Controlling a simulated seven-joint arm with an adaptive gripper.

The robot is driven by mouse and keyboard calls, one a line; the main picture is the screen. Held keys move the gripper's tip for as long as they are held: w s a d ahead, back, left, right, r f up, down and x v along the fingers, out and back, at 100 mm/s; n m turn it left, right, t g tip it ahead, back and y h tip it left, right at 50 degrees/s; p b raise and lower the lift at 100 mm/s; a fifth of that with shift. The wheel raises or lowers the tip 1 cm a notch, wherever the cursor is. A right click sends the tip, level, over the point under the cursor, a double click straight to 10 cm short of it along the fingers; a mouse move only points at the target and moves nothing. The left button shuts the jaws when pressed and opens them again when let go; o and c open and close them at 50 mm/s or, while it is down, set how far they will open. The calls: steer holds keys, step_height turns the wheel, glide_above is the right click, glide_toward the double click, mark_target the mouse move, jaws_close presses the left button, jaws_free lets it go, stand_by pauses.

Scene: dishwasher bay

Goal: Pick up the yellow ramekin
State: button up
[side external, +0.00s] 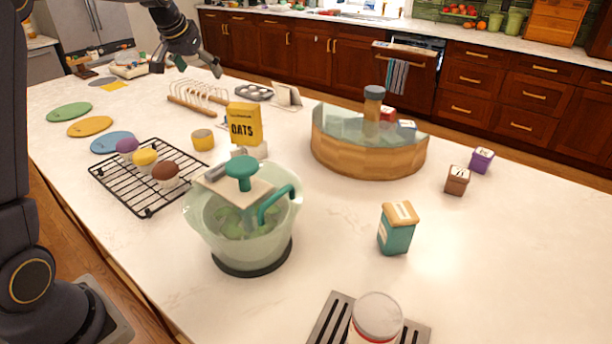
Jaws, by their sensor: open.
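A small yellow ramekin (203,140) stands on the white counter, left of the yellow oats box and right of the wire rack. Nothing touches it in this view. My gripper (187,69) is at the upper left, above the far part of the counter. Its two fingers are spread apart with nothing between them. It is well above and behind the ramekin in this picture, clear of it.
A black wire rack (144,205) holds purple, yellow and brown items. Coloured discs (90,127) lie at left. The right counter has free room.

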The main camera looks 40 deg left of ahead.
steer(key=s+a+f+n+g, duration=0.2)
steer(key=a+f, duration=0.6)
steer(key=f, duration=0.3)
glide_above(202, 150)
steer(key=f, duration=0.9)
steer(key=shift+w+a, duration=0.1)
steer(key=shift+a, duration=0.2)
steer(key=shift+x, duration=3)
steer(key=shift+w+a+r, duration=0.1)
steer(key=shift+w+a, duration=0.1)
steer(key=c, duration=1.3)
steer(key=shift+r, duration=0.15)
steer(key=shift+c, duration=0.2)
